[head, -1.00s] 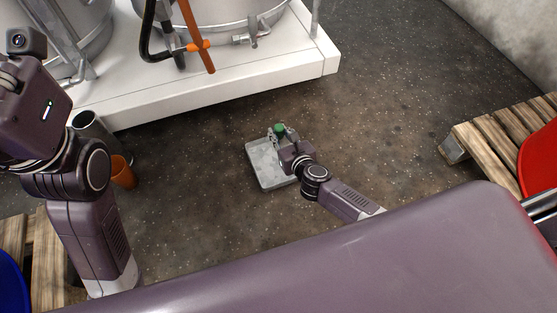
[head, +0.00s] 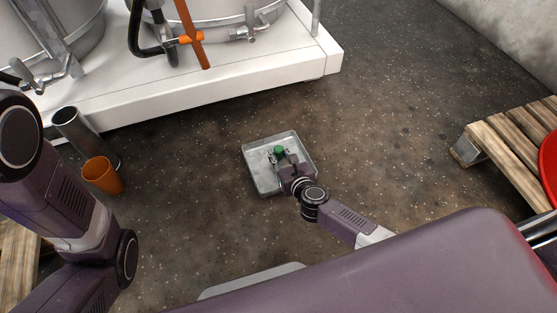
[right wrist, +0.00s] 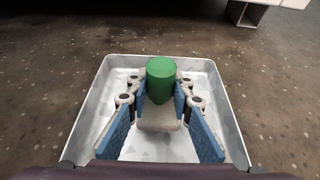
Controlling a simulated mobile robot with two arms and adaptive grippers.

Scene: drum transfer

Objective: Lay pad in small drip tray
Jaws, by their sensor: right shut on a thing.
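The small drip tray (head: 251,172) is a shallow grey metal tray on the dark floor in the middle of the head view. It also fills the middle of the right wrist view (right wrist: 225,113). My right gripper (head: 280,157) is inside the tray's outline, shut on a piece with a green cylindrical top (right wrist: 161,80). Below the green top a pale block shows between the blue-faced fingers. I take this piece to be the pad or its handle, but cannot tell which. Whether it touches the tray floor is unclear. My left gripper is out of view.
An orange cup (head: 103,177) and a metal cylinder (head: 84,135) stand on the floor at left. A white platform (head: 200,95) with tanks, hoses and valves lies behind. A wooden pallet (head: 500,150) with a red drum (head: 549,165) is at right. Floor around the tray is clear.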

